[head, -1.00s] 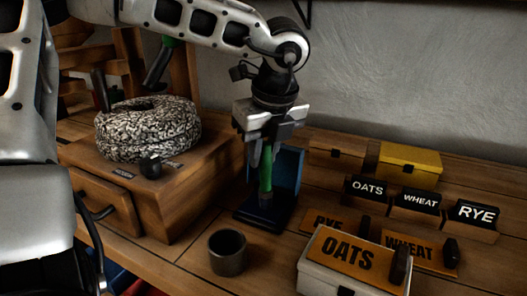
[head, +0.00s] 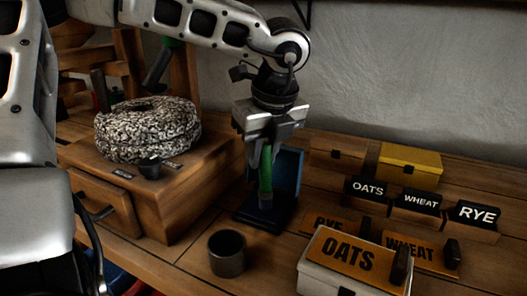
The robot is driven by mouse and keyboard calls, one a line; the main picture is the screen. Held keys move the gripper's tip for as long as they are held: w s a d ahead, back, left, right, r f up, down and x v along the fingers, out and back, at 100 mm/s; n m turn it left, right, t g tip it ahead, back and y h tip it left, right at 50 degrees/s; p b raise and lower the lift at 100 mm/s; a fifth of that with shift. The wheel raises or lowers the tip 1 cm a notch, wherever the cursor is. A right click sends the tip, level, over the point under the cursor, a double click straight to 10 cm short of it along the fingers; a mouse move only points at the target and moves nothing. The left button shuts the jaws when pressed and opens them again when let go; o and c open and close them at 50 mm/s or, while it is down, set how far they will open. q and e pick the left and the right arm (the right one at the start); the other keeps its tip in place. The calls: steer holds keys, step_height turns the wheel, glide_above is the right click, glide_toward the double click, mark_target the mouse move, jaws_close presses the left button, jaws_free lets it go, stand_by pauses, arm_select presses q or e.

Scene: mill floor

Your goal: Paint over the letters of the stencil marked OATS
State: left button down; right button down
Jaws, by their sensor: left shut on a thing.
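My left gripper (head: 267,138) points down and is shut on the green-handled brush (head: 265,175). The brush is upright in front of a dark blue stand (head: 289,175); I cannot tell whether its lower end touches the stand's base. The OATS stencil (head: 348,254) is an orange plate with black letters and a dark knob. It lies on a pale box (head: 350,282) at the front right, to the right of my gripper. My right gripper is not in view.
RYE (head: 333,224) and WHEAT (head: 408,246) stencils lie behind the box. Black OATS, WHEAT and RYE signs (head: 367,190) stand further back. A dark cup (head: 227,253) stands front centre. A millstone (head: 148,130) rests on a wooden cabinet (head: 180,210) at left.

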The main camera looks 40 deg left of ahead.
arm_select(q)
steer(key=shift+s+f, duration=0.1)
steer(key=shift+f, duration=0.05)
steer(key=shift+r+p, duration=1.45)
steer(key=shift+r, duration=2.2)
steer(key=shift+f, duration=0.1)
